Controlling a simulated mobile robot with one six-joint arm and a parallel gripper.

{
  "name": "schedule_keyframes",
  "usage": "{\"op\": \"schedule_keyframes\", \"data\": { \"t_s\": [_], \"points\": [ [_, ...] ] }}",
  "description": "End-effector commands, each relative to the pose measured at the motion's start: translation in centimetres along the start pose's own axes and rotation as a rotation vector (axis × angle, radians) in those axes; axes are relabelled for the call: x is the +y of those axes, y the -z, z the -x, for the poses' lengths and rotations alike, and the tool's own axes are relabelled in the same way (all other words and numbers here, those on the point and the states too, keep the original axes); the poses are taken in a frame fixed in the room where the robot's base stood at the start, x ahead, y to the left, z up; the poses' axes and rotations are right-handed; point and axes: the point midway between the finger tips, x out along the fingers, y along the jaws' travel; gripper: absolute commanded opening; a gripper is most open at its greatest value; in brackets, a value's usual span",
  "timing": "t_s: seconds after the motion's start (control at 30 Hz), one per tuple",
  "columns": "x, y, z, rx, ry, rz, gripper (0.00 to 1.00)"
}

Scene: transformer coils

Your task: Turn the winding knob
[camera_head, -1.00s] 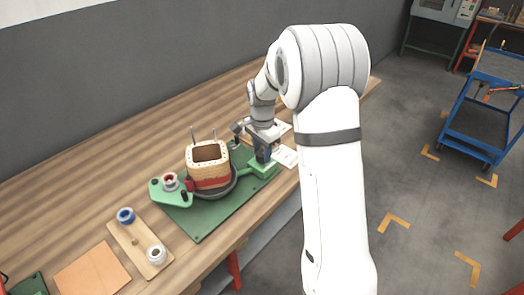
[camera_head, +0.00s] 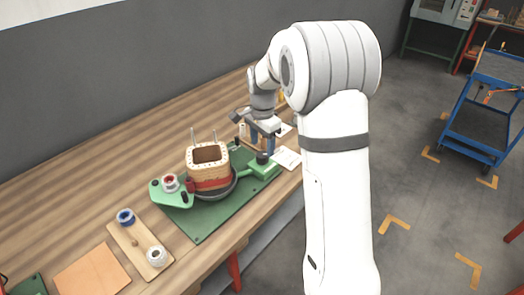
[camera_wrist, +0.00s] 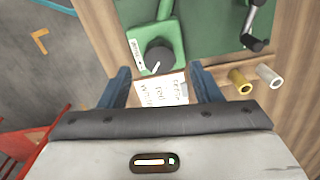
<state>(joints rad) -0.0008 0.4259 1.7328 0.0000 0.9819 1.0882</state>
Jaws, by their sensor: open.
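The winding knob (camera_wrist: 158,55) is a dark round knob with a white pointer line on a green housing (camera_wrist: 165,15), in the wrist view. In the head view the knob (camera_head: 262,158) sits on the green housing at the right end of the winding machine. My gripper (camera_wrist: 165,80) is open, its two blue fingers apart. In the wrist view the knob lies beyond the fingertips, between their lines. In the head view my gripper (camera_head: 262,137) is above the knob and apart from it.
A coil former (camera_head: 208,180) with windings stands on the green baseplate (camera_head: 205,225) left of the knob. A dark crank handle (camera_wrist: 252,40) is close by. A written card (camera_wrist: 162,92) lies beside the housing. Spools (camera_head: 125,216) sit on a wooden board at front left.

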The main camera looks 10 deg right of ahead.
Motion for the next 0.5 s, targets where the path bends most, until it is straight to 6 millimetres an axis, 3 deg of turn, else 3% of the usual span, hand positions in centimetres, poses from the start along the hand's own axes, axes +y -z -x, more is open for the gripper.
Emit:
{"op": "schedule_keyframes", "data": {
  "t_s": [0.2,0.5],
  "points": [
    [0.0,0.0,3.2,0.001,0.001,0.0,0.58],
    [0.0,0.0,3.9,-0.001,-0.001,0.0,0.58]
  ]
}}
